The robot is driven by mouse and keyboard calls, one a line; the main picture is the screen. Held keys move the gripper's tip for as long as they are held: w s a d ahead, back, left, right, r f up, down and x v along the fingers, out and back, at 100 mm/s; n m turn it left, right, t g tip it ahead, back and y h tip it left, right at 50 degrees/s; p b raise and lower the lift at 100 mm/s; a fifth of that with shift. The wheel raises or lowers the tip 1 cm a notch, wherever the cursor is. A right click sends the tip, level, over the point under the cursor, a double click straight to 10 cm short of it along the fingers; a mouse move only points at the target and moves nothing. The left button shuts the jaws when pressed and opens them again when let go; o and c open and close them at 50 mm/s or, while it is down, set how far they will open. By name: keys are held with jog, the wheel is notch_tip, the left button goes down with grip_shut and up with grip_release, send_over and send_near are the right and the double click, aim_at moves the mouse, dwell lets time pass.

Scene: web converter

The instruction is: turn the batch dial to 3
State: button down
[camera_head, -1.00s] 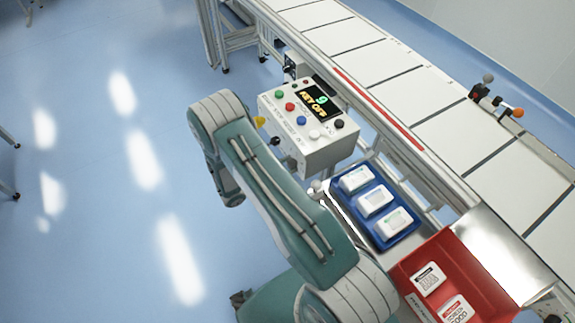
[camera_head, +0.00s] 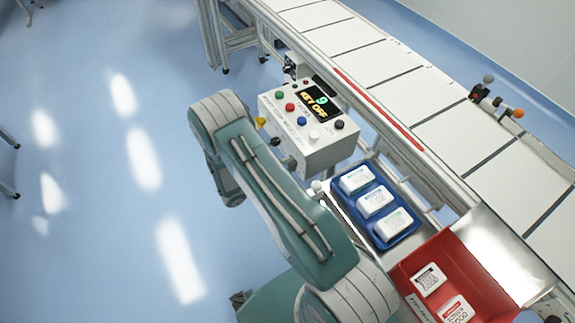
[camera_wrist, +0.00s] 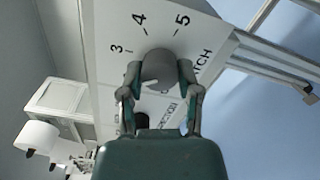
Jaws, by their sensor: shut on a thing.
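The batch dial (camera_wrist: 160,66) is a grey round knob on a pale panel face, with the printed numbers 3, 4 and 5 around it and the partly covered word ending in "TCH" beside it. My gripper (camera_wrist: 158,82) is shut on the dial, one finger on each side. I cannot tell which number the dial points at. My gripper and the dial are hidden there behind my arm.
A dark knob (camera_wrist: 141,120) sits on the panel close to my gripper. In the head view a blue tray (camera_head: 408,235) with white packs and a red bin (camera_head: 487,275) stand right of my arm. A conveyor (camera_head: 425,118) runs behind the box.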

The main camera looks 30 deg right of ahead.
jog(key=m, duration=0.6)
jog(key=shift+s+f, duration=0.1)
jog(key=shift+f, duration=0.05)
jog(key=shift+d+m, duration=0.1)
jog(key=shift+m, duration=0.3)
jog(key=shift+c, duration=1.5)
grip_release()
jog(key=a, duration=1.2)
jog(key=shift+s, duration=0.15)
